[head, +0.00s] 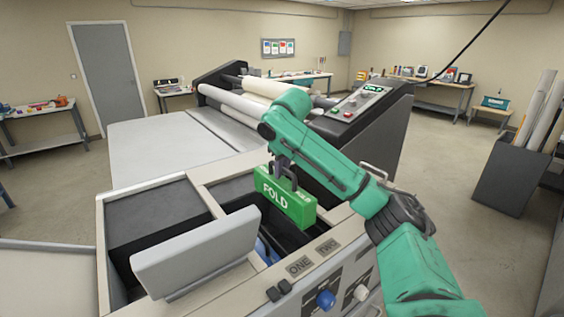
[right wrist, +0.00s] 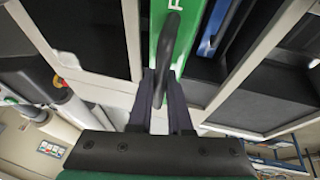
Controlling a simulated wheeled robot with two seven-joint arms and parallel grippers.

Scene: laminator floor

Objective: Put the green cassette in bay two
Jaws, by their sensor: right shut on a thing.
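The green cassette (head: 285,203), marked FOLD, hangs upright by its dark handle from my right gripper (head: 284,167). The gripper is shut on the handle. The cassette is above the dark well of the machine and appears clear of it. In the right wrist view the jaws (right wrist: 165,90) pinch the handle, with the green cassette (right wrist: 194,35) beyond. On the front panel are a ONE plate (head: 299,266) and a TWO plate (head: 327,246). The cassette hides most of the well behind the TWO plate. My left gripper is not in view.
A blue thing (head: 264,252) sits low in the well near the ONE plate; it also shows in the right wrist view (right wrist: 212,30). A raised grey lid (head: 195,249) stands to the left. Rollers (head: 235,103) lie behind.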

